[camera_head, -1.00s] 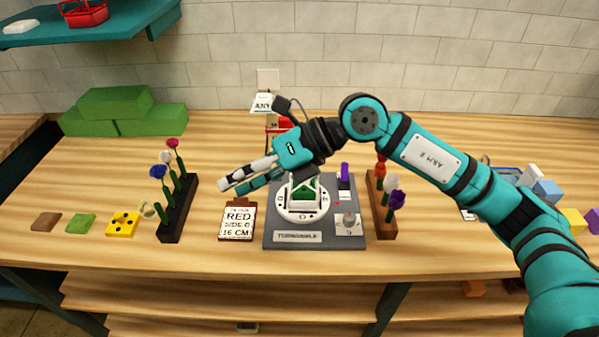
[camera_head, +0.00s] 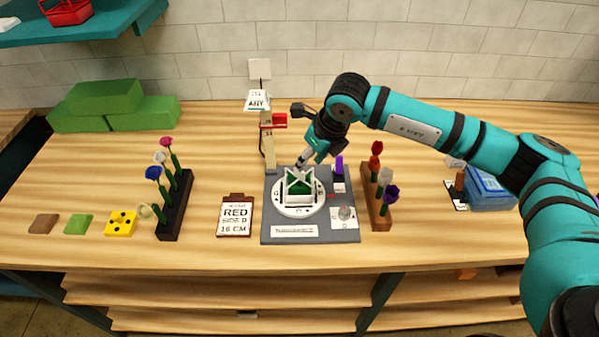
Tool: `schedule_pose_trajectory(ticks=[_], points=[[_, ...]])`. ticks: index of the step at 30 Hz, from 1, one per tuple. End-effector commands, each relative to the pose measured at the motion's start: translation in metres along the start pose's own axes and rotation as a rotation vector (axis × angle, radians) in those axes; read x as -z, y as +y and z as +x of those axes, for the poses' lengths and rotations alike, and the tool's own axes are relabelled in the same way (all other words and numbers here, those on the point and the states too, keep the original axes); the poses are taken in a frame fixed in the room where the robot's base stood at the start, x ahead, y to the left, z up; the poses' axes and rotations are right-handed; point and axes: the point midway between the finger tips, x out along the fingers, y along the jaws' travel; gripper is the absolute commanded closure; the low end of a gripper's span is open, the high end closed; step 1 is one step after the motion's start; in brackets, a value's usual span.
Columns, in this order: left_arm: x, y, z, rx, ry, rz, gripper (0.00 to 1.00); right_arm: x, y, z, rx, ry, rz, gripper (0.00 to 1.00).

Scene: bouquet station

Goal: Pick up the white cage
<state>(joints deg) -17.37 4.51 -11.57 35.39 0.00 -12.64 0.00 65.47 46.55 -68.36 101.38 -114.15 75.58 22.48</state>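A white open frame that looks like the white cage (camera_head: 298,197) stands on the round white turntable (camera_head: 281,210), with a green block (camera_head: 299,186) inside it. The turntable sits on a grey base plate (camera_head: 270,228) in the middle of the table. My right gripper (camera_head: 301,166) points down at the frame's top from behind. Its fingertips overlap the top of the frame in this view, and I cannot tell whether they touch it or how far apart they are. My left gripper is not in view.
Flower racks stand left (camera_head: 172,214) and right (camera_head: 378,212) of the base plate. A clipboard (camera_head: 234,217) lies to its left. A post with a red part (camera_head: 279,120) stands behind it. A blue crate (camera_head: 490,192) is at the right. Green blocks (camera_head: 115,108) lie at the back left.

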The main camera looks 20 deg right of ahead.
Motion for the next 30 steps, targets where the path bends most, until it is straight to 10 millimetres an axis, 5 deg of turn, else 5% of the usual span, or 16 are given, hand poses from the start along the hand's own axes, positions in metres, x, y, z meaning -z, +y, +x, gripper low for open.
schedule_pose_trajectory(ticks=[12, 18, 25, 30], points=[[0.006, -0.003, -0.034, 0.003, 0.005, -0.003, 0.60, -0.001, 0.003, 0.038, -0.002, 0.003, 0.000, 0.63], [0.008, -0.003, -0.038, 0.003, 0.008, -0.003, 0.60, 0.001, 0.003, 0.062, -0.003, 0.000, -0.001, 0.63], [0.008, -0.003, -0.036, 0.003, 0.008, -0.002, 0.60, 0.001, 0.003, 0.064, -0.002, -0.001, -0.001, 0.63], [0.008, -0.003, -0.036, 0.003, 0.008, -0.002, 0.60, 0.001, 0.003, 0.064, -0.002, -0.002, -0.001, 0.86]])
